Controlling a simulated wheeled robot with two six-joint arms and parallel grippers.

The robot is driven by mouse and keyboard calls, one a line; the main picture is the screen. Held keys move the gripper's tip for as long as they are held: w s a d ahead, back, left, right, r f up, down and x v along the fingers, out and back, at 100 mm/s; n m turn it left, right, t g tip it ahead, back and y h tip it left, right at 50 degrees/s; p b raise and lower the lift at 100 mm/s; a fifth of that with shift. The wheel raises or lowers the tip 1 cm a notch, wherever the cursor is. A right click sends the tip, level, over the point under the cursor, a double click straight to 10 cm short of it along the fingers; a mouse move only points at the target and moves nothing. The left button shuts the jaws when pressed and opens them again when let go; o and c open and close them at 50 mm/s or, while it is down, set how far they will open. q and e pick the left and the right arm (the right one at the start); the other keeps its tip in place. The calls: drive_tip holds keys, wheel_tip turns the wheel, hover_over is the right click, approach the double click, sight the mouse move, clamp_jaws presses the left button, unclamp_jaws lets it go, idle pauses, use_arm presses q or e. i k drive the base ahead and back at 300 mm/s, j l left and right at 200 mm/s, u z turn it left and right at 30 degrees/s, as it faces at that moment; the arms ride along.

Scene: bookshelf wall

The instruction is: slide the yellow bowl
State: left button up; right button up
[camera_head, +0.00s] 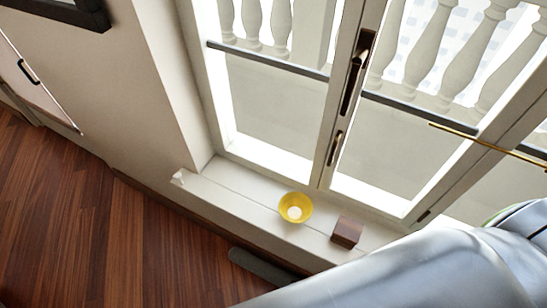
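The yellow bowl (296,208) stands upright on a white window sill (235,197), below the glazed doors. A small pale round patch shows inside the bowl; I cannot tell whether it is an object or the bowl's bottom. Neither of my grippers shows in the head view. A large pale blue-grey surface fills the lower right corner and hides what lies behind it.
A dark brown block (346,233) sits on the sill to the right of the bowl, with a gap between. A small white piece (179,178) is at the sill's left end. Window frames with a handle (354,72) rise behind. Wooden floor (90,220) lies left.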

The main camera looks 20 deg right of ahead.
sight(295, 207)
drive_tip(key=z, duration=0.85)
drive_tip(key=j+z, duration=0.15)
drive_tip(key=i+j, duration=0.05)
drive_tip(key=j, duration=0.1)
